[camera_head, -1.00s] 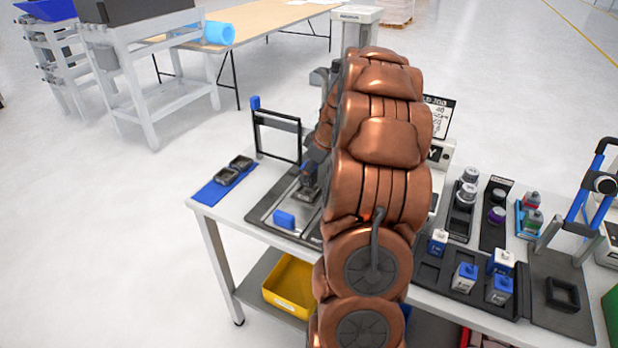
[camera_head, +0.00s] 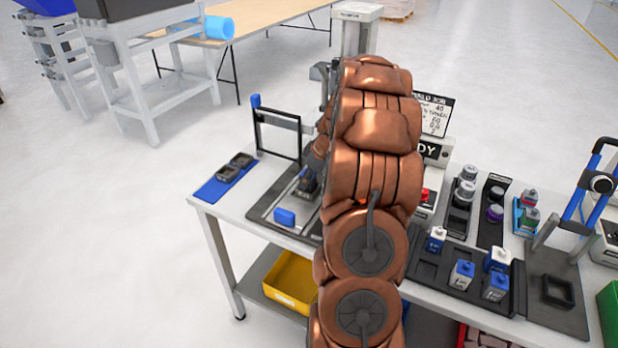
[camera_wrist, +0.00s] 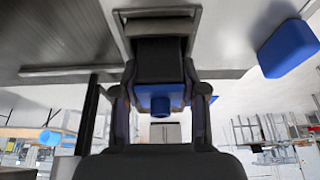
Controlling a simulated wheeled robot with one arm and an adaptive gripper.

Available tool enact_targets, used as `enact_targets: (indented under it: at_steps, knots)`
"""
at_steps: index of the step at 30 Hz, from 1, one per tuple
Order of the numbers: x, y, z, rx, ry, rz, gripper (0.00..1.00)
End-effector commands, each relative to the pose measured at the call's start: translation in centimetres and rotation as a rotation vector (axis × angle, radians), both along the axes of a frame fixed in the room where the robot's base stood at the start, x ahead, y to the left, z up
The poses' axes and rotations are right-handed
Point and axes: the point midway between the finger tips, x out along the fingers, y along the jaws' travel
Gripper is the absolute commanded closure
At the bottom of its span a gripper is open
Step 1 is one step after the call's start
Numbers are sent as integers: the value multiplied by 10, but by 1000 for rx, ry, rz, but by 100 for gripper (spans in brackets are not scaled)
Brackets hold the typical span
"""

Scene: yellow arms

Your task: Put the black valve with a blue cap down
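The black valve with a blue cap shows in the wrist view, its dark body (camera_wrist: 160,62) above its blue part (camera_wrist: 160,98). It sits between the two fingers of my gripper (camera_wrist: 160,108), which press on its sides. In the head view my gripper (camera_head: 308,184) is low over the dark fixture board (camera_head: 262,207) at the left of the table. My copper-coloured arm hides much of it there. I cannot tell whether the valve touches the board.
A blue mat (camera_head: 212,188) with two dark parts lies farther left. Trays with bottles (camera_head: 462,275) fill the right.

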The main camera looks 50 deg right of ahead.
Motion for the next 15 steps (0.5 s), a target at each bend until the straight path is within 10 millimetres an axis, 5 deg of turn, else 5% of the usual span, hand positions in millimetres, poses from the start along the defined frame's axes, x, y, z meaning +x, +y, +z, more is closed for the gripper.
enact_targets:
  at_steps: [6, 15]
  knots:
    - [0, 0, 1, 0, 0, 0, 34]
    - [0, 0, 1, 0, 0, 0, 34]
